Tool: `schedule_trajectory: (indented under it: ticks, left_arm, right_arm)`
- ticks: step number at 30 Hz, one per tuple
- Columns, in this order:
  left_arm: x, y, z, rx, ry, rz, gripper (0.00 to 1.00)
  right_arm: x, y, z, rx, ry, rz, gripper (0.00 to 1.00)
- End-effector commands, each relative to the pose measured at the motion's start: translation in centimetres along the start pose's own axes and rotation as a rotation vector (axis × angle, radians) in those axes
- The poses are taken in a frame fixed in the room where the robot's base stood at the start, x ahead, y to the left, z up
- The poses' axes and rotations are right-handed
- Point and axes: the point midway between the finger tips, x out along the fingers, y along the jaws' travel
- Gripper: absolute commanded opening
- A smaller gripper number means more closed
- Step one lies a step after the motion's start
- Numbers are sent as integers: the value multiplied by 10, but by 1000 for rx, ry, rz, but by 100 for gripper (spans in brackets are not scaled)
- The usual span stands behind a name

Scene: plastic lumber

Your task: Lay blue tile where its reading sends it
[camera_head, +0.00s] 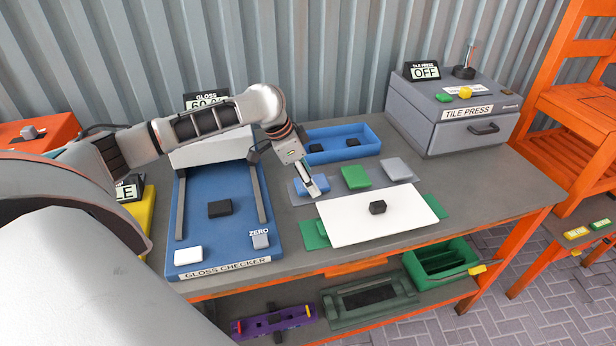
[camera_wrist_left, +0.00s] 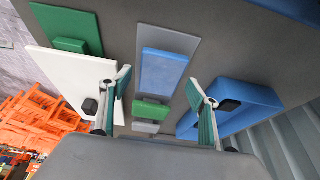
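The blue tile (camera_head: 322,184) lies on a grey pad left of a green tile (camera_head: 356,177) and a grey tile (camera_head: 397,169). My left gripper (camera_head: 312,190) hangs over the blue tile, partly covering it. In the left wrist view the left gripper (camera_wrist_left: 157,105) is open and empty, and the blue tile (camera_wrist_left: 165,72) shows beyond its fingers. The gloss checker (camera_head: 208,240) is a blue bed with a black block on it; its display starts with 60, the rest hidden by my arm. My right gripper is not in view.
A white plate (camera_head: 345,225) with a black knob lies in front, green pieces at its edges. A blue tray (camera_head: 368,133) stands behind, with black pads inside. The tile press (camera_head: 455,110), reading OFF, stands at the back right. A green bin (camera_head: 440,262) is below the table front.

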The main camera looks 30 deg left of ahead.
Motion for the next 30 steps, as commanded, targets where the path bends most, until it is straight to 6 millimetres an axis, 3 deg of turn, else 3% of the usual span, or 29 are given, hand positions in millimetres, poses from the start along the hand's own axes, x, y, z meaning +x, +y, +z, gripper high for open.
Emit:
schedule_trajectory:
  ticks: [6,21,30]
  left_arm:
    - [0,0,0,0,1,-1,61]
    - [-97,-1,-1,0,1,-2,61]
    - [-121,0,0,0,0,0,61]
  right_arm:
    - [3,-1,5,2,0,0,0]
    - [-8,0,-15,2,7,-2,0]
    - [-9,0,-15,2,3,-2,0]
